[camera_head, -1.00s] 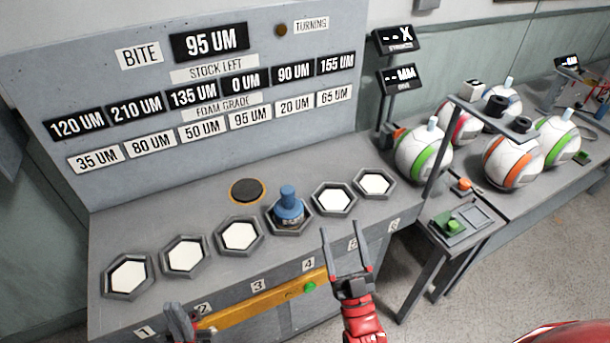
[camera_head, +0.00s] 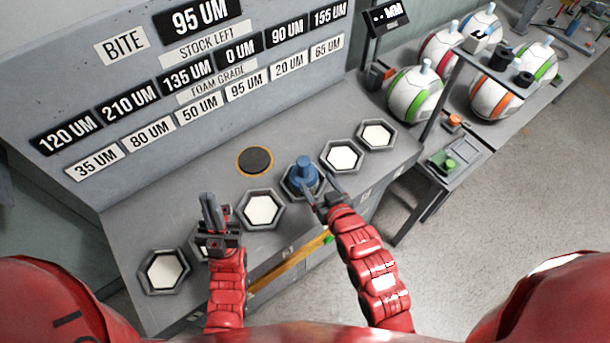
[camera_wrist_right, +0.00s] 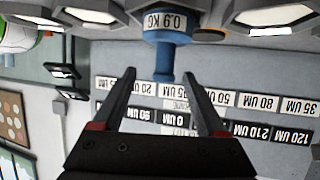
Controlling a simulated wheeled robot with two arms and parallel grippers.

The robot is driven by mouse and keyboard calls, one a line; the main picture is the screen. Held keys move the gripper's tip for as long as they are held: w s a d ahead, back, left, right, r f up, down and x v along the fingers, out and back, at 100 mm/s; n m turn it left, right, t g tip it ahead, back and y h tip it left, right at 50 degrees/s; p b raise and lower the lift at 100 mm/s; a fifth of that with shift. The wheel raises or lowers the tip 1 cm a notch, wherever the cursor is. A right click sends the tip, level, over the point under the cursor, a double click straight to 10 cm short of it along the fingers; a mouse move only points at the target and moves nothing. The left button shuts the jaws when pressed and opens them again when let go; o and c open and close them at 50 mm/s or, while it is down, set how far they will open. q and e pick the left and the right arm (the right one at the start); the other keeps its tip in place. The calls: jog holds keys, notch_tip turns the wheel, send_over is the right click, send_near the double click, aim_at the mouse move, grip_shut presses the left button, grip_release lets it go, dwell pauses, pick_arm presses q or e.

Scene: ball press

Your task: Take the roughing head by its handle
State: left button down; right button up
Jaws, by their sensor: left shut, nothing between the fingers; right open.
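The blue roughing head (camera_head: 305,172) stands upright in the fourth hexagonal socket, with its handle on top. In the right wrist view the head (camera_wrist_right: 165,50) shows a "0.9 KG" label, and its handle (camera_wrist_right: 164,72) points into the space between the fingers. My right gripper (camera_head: 318,182) is open at the head's near right side, its fingers on either side of the handle; it also shows in the right wrist view (camera_wrist_right: 166,85). Contact cannot be told. My left gripper (camera_head: 210,205) is shut and empty, above the second socket.
Other hexagonal sockets with white pads, such as the third (camera_head: 262,209) and fifth (camera_head: 342,156), line the bench. A dark round disc (camera_head: 255,161) lies behind the head. The panel (camera_head: 180,80) rises at the back. White balls (camera_head: 414,93) sit on the right table.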

aim_at(308, 170)
jog(key=x, duration=0.6)
jog(key=shift+w+a, duration=0.25)
jog(key=shift+w, duration=0.05)
jog(key=x, duration=0.5)
jog(key=shift+s+a+f, duration=0.1)
jog(key=shift+a, duration=0.25)
jog(key=shift+s, duration=0.1)
grip_shut()
dwell(0.6)
